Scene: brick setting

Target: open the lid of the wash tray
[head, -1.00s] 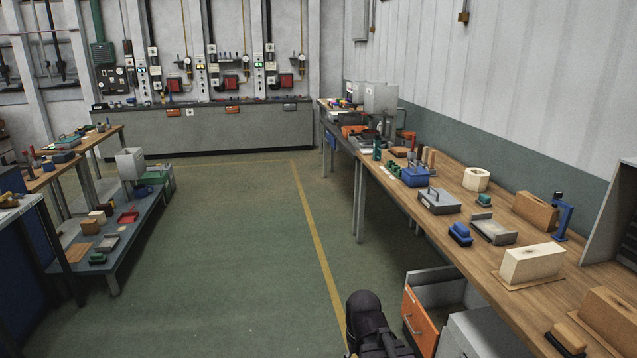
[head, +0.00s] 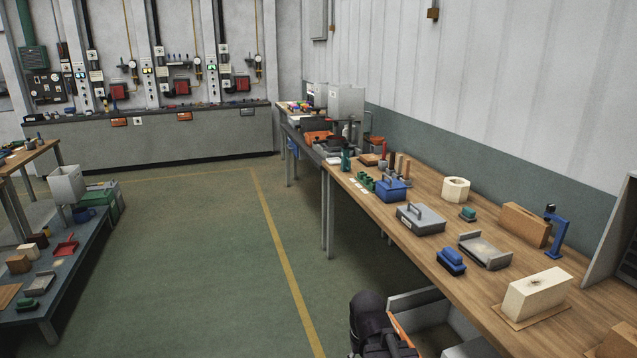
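No label shows which one is the wash tray; both look closed. A dark rounded part of my arm shows at the bottom centre, in front of the bench and well short of both boxes. My gripper's fingers are not visible.
The wooden bench (head: 440,196) also bears an open grey tray (head: 485,250), a blue brush (head: 451,261) and a pale block (head: 536,297). An open drawer (head: 420,315) juts out under its near edge. The green floor (head: 190,260) to the left is clear.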

